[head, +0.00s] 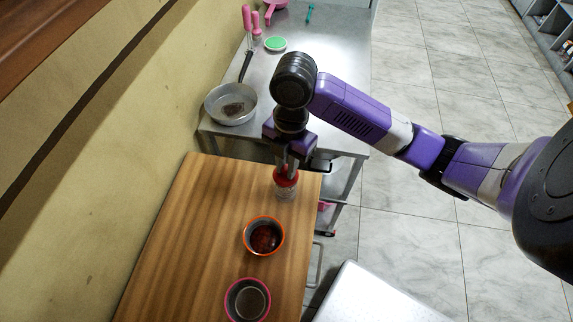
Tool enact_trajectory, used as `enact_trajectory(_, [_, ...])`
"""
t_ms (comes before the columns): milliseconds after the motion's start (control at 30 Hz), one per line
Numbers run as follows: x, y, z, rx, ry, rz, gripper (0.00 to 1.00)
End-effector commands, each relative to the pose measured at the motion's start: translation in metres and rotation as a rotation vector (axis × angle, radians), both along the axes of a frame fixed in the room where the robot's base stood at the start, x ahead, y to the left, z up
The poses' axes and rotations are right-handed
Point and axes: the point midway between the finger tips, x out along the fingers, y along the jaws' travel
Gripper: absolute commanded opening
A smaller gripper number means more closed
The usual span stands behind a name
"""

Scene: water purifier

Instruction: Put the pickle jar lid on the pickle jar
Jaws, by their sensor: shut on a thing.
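My gripper (288,168) points down over the far right part of the wooden table and is shut on the red lid (286,179). The clear pickle jar (286,193) stands upright on the table directly below the lid. The lid covers the jar's mouth in this view. I cannot tell whether the lid rests on the rim or is held just above it. The fingers partly hide the lid's far side.
An orange-rimmed bowl (249,223) with dark red contents and a pink-rimmed bowl (231,293) stand nearer on the wooden table (185,250). A pan (216,108) and a green-topped item (275,43) are on the metal table behind. The table's left part is clear.

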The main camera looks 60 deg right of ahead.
Motion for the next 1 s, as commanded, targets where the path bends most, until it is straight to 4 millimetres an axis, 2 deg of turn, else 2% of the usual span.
enact_trajectory(733, [0.0, 0.0, -0.013, 0.0, 0.0, 0.0, 0.0])
enact_trajectory(767, [0.0, 0.0, -0.012, 0.0, 0.0, 0.0, 0.21])
enact_trajectory(800, [0.0, 0.0, -0.012, 0.0, 0.0, 0.0, 0.27])
enact_trajectory(1000, [0.0, 0.0, -0.012, 0.0, 0.0, 0.0, 0.27])
